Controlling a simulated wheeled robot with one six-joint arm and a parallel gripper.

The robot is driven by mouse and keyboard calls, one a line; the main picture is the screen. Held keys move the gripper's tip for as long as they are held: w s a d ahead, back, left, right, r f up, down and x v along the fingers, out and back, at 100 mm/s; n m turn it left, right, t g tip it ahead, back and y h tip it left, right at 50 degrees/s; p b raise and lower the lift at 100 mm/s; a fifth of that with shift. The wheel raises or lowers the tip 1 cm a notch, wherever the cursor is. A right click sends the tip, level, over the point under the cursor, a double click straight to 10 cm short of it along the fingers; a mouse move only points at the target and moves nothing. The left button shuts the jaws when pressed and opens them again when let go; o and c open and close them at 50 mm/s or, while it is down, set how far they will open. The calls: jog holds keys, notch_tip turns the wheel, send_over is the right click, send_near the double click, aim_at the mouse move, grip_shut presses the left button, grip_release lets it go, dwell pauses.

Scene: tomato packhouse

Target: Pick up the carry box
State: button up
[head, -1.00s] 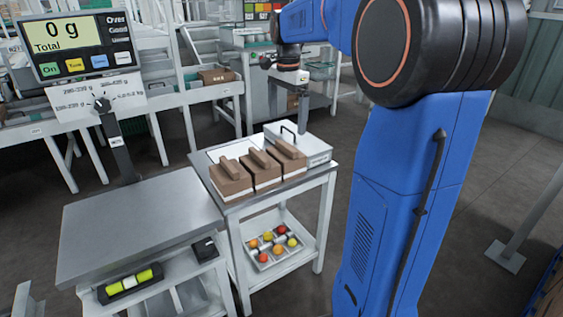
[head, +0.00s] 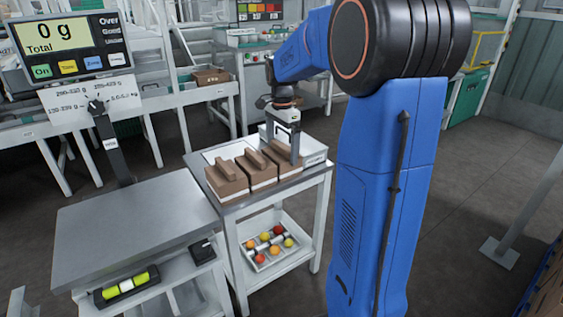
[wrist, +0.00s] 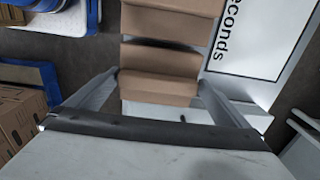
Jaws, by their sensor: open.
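Three brown carry boxes with raised top handles stand in a row on a small metal table (head: 262,194): a left box (head: 228,186), a middle box (head: 262,176) and a right box (head: 288,171). My gripper (head: 284,148) points down over the right box, its fingers open and astride the handle area. In the wrist view a brown box part (wrist: 158,88) lies between the two spread fingers, with more brown box surfaces beyond it. I cannot tell whether the fingers touch the box.
A white board marked "seconds" (wrist: 262,45) lies beside the boxes. A weighing platform (head: 130,228) stands at left. A tray of coloured fruit (head: 268,247) sits on the lower shelf.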

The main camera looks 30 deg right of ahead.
jog(key=shift+s+a+f, duration=0.1)
jog(key=shift+f, duration=1.3)
jog(key=shift+s+a+f, duration=0.1)
jog(key=shift+f, duration=1.3)
jog(key=c, duration=0.8)
